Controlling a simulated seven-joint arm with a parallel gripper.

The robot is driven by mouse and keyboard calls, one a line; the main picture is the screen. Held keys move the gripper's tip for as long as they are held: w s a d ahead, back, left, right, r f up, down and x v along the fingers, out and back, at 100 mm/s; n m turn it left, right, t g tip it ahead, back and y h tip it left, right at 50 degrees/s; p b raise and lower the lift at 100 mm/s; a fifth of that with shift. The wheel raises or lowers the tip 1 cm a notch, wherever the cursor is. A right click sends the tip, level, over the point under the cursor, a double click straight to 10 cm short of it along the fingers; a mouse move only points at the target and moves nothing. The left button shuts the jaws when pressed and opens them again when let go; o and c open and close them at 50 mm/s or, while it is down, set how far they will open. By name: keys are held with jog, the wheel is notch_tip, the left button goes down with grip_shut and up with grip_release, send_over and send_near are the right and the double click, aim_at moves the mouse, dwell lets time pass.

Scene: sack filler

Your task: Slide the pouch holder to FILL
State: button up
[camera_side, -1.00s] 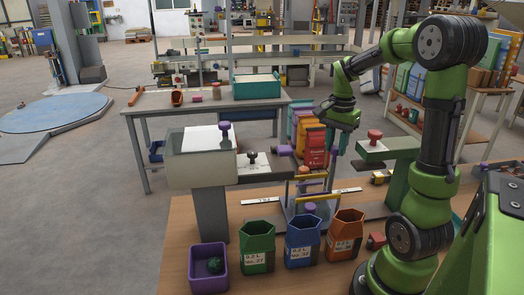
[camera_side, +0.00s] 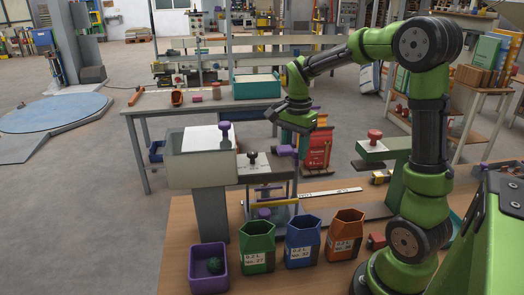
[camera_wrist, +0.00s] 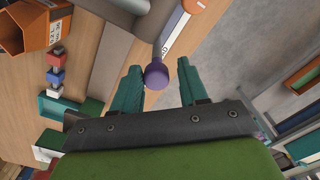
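The pouch holder (camera_side: 279,210) is a metal frame with a yellow bar, standing under the filler's grey shelf, with a small purple knob (camera_side: 264,213) low at its front. White label strips (camera_side: 330,193) run along its rail to the right; their words are too small to read. My gripper (camera_wrist: 158,68) is above the holder, near the filler's right side. Its teal fingers are apart in the wrist view, with a purple knob (camera_wrist: 156,75) between them, close to the left finger; a gap shows at the right finger. I cannot tell whether the fingers touch it.
The filler's pale hopper (camera_side: 198,165) stands left of the holder. Green (camera_side: 257,247), blue (camera_side: 303,241) and orange (camera_side: 345,235) bins line the front, beside a purple box (camera_side: 208,270). A green stand with a red knob (camera_side: 375,135) is at the right.

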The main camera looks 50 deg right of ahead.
jog(key=shift+d, duration=0.1)
jog(key=shift+s, duration=0.1)
jog(key=shift+r, duration=0.35)
notch_tip(320, 180, up, 16)
dwell(0.4)
jog(key=s+a+f+n+t, duration=0.1)
jog(key=a+n, duration=0.2)
jog(key=s+a+f+n+t, duration=0.1)
jog(key=s+a+n, duration=0.1)
jog(key=a, duration=0.2)
jog(key=s+a+f+n+t, duration=0.1)
jog(key=a+n, duration=0.2)
jog(key=a, duration=0.1)
jog(key=shift+s+f+n+t, duration=0.2)
jog(key=shift+s+n+t, duration=0.1)
jog(key=shift+s, duration=0.1)
jog(key=s+a+f+n+t+y, duration=0.2)
jog(key=s+a+f+n+t, duration=0.1)
jog(key=s+a+f+n, duration=0.2)
jog(key=shift+a+f+n+t, duration=0.3)
jog(key=shift+a+f+n, duration=0.5)
jog(key=shift+a, duration=0.45)
